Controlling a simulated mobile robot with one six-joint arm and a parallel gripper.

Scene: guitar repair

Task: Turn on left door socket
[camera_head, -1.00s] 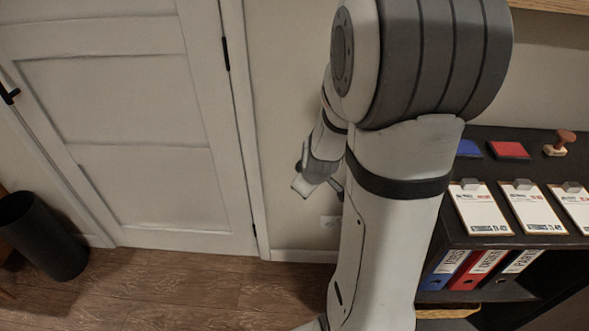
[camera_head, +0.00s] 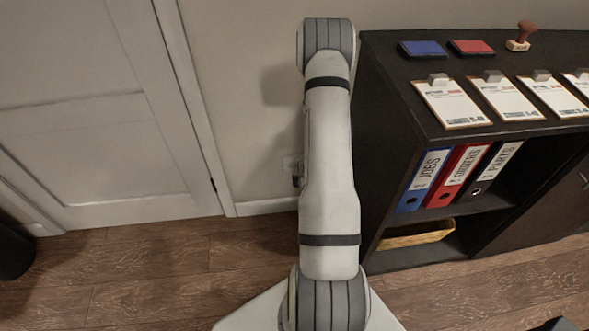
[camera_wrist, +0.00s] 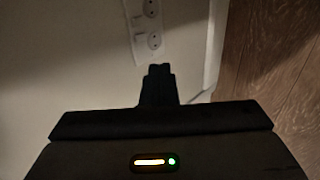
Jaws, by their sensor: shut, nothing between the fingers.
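The left door socket (camera_head: 290,163) is a small white plate low on the wall, right of the door, partly hidden behind my arm in the head view. In the wrist view the socket plate (camera_wrist: 139,28) shows near the top, with round outlets in a row. Its switch cannot be made out. My gripper (camera_wrist: 160,71) is shut and empty, its fingertips just below the lower outlet in the picture. I cannot tell whether they touch the plate. In the head view the gripper is mostly hidden by my arm.
A white panelled door (camera_head: 95,110) is at the left. A black cabinet (camera_head: 385,150) stands close to the right of my arm, with clipboards, ink pads and a stamp on top and binders (camera_head: 455,178) inside. Wooden floor (camera_head: 150,270) is clear in front of the door.

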